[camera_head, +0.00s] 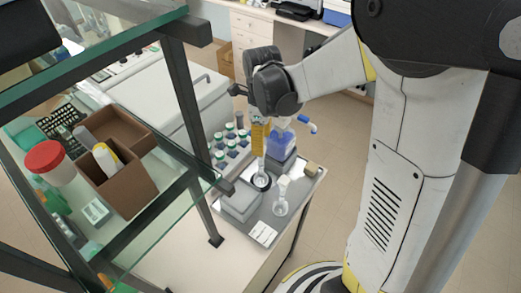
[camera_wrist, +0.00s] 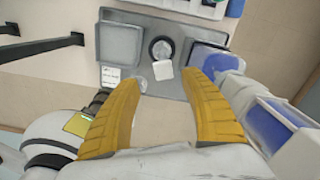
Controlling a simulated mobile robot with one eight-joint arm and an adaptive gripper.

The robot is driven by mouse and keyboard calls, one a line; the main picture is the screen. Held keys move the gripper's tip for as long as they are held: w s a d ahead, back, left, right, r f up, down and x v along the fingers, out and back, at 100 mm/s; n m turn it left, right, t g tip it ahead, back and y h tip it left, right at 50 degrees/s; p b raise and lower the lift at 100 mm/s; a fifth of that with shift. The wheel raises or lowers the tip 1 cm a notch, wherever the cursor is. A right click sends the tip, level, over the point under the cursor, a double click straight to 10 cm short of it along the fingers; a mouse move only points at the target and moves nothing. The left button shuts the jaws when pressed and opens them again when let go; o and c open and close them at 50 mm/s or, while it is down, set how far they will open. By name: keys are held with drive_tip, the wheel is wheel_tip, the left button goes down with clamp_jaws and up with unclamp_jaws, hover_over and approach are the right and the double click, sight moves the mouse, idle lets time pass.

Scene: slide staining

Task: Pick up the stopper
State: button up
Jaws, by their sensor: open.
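A small whitish piece, apparently the stopper (camera_head: 283,181), sits on top of a clear glass flask (camera_head: 281,207) on the grey tray. In the wrist view a white, squarish piece (camera_wrist: 163,70), likely the same stopper, shows ahead of the fingertips. My gripper (camera_head: 260,135) points down above the tray, with its yellow fingers spread. In the wrist view my gripper (camera_wrist: 163,80) is open and nothing is between its fingers. The stopper lies beyond the gap, apart from both fingers.
A clear vessel with a dark round base (camera_head: 262,183) stands beside the flask. A blue container (camera_head: 281,150) is close behind, and a grey box (camera_head: 240,201) stands left. A glass shelf (camera_head: 180,200) with dark posts borders the left.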

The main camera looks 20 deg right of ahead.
drive_tip(key=f, duration=0.3)
drive_tip(key=f+b, duration=0.1)
drive_tip(key=f, duration=0.1)
drive_tip(key=shift+w, duration=0.35)
drive_tip(key=c, duration=0.9)
drive_tip(key=shift+r, duration=0.15)
